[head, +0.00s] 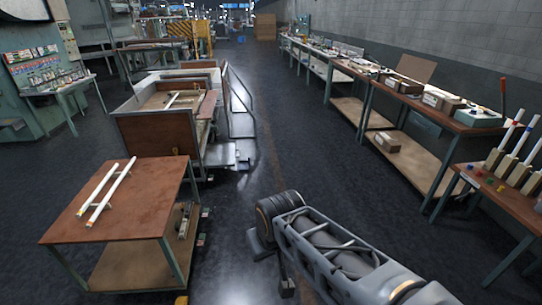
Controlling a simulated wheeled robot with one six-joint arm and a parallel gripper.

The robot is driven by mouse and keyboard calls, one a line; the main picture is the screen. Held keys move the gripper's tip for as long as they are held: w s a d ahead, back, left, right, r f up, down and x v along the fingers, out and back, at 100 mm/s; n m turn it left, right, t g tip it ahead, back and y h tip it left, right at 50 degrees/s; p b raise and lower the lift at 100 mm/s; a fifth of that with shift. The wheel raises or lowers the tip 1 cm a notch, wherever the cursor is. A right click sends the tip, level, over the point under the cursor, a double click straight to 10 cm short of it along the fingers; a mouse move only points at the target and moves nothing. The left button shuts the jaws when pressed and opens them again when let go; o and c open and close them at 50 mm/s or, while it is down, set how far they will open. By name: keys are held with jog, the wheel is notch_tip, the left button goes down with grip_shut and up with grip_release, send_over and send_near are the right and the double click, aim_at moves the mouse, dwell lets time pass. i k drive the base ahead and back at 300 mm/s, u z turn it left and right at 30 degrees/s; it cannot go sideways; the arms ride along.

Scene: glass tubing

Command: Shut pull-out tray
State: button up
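A pale grey, flat tray-like part (222,156) sticks out low at the right side of the wooden-sided cart at left centre. I take it for the pull-out tray; it stands out from the cart's side over the floor. My arm reaches in from the bottom right, and its dark round joint is at the lower centre, well apart from the tray. A small grey and dark end part, perhaps my gripper (286,287), hangs below that joint. Its fingers are not clear, and I see nothing held there.
A brown-topped table (150,205) with two white tubes (110,190) stands at the lower left. A long workbench (440,110) lines the right wall. A rack of upright tubes (510,165) stands at far right. The dark floor aisle (300,140) between is clear.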

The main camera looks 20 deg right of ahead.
aim_at(218, 154)
jog(key=z, duration=0.85)
jog(key=i, duration=0.5)
jog(key=z, duration=1)
jog(key=i, duration=2.15)
jog(key=u, duration=1.55)
jog(key=i, duration=1.9)
jog(key=z, duration=0.45)
jog(key=i, duration=1.45)
jog(key=u, duration=1.15)
jog(key=i, duration=0.85)
jog(key=u, duration=1)
